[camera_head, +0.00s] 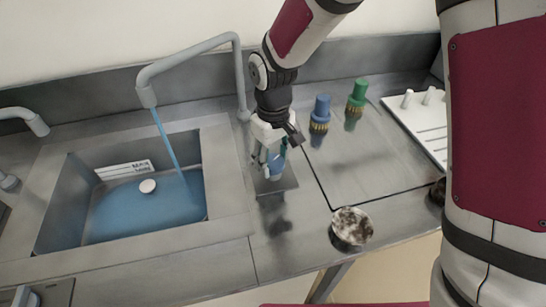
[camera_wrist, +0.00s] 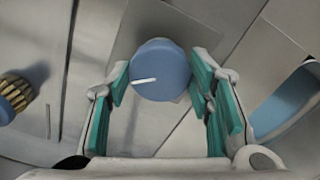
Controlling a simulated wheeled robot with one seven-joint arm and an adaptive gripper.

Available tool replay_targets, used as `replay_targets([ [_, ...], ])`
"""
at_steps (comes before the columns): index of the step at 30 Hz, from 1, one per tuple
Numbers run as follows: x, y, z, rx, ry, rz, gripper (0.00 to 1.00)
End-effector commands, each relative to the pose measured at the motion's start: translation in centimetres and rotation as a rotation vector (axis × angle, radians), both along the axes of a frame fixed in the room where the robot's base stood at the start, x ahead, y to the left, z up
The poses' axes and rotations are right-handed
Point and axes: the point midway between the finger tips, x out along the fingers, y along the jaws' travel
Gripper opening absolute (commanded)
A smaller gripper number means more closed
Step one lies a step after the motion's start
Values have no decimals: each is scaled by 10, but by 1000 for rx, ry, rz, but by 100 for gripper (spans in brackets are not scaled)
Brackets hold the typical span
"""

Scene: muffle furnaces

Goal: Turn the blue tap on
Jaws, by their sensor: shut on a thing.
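The blue tap (camera_wrist: 160,69) is a round blue knob with a white line on its top, the line lying nearly level in the wrist view. My gripper (camera_wrist: 160,84) has its teal finger pads on either side of the knob and is shut on it. In the head view, my gripper (camera_head: 268,165) reaches down to the blue tap (camera_head: 277,163) at the right of the sink; the fingers partly hide it. A blue stream of water (camera_head: 167,140) runs from the grey spout (camera_head: 147,97) into the sink (camera_head: 220,160).
Blue water and a round white piece (camera_head: 148,186) are in the sink. A blue-topped brass fitting (camera_head: 320,113) and a green-topped one (camera_head: 357,95) stand right of my gripper.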

Motion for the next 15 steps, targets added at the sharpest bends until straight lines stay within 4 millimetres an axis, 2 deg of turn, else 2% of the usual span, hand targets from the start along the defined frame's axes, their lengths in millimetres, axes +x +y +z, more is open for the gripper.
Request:
replay_targets([
  [2,1,0,1,1,-3,-1,19],
  [3,1,0,1,1,-3,-1,52],
  [5,1,0,1,1,-3,-1,65],
  [15,1,0,1,1,-2,-1,67],
])
